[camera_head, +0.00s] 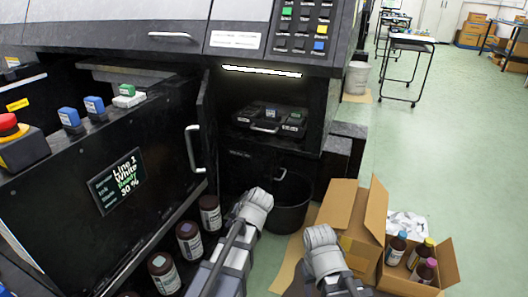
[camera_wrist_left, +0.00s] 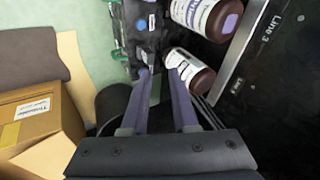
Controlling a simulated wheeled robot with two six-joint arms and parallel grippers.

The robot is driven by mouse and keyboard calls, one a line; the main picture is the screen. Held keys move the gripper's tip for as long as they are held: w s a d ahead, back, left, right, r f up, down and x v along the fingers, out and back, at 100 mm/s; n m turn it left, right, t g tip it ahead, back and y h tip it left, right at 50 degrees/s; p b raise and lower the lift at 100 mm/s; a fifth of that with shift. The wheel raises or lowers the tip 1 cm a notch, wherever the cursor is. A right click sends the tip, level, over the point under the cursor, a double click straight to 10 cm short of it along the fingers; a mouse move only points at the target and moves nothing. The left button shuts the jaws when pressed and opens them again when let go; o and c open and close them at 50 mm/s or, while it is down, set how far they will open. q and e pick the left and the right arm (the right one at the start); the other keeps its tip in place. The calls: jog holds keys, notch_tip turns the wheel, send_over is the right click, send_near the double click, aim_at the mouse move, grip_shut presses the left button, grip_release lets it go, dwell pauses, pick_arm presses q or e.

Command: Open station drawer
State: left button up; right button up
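The black station stands at left and centre in the head view. In its lit recess sits a dark tray-like unit (camera_head: 240,117) with a pale front handle (camera_head: 265,128). Below it is a dark front panel (camera_head: 237,168) with a small handle (camera_head: 281,175). I cannot tell which is the station drawer. My left gripper (camera_head: 257,197) is in front of and below the lower panel, apart from the handles; its fingers are apart and empty in the left wrist view (camera_wrist_left: 159,74). My right gripper (camera_head: 320,236) is beside the open carton; its fingertips are unclear.
Several brown bottles (camera_head: 189,240) stand on a low shelf under the Line 1 panel (camera_head: 117,180). A dark bin (camera_head: 290,210) stands below the recess. An open carton (camera_head: 400,278) with bottles is at right. Open green floor (camera_head: 440,150) lies beyond.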

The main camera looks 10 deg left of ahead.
pick_arm(q)
jog(key=w+a+t+y, duration=0.2)
jog(key=w, duration=0.4)
jog(key=m+t+y+b, duration=0.2)
jog(key=m+t+y, duration=0.2)
jog(key=m+t, duration=0.6)
send_near(265, 131)
jog(key=shift+w+a+n+t, duration=0.4)
jog(key=shift+w+a+n, duration=0.2)
jog(key=shift+w+a, duration=0.5)
jog(key=shift+p+x, duration=0.7)
jog(key=shift+x, duration=3.2)
jog(key=shift+w+f, duration=0.1)
jog(key=shift+f, duration=0.05)
pick_arm(e)
notch_tip(265, 131, down, 3)
pick_arm(q)
grip_shut()
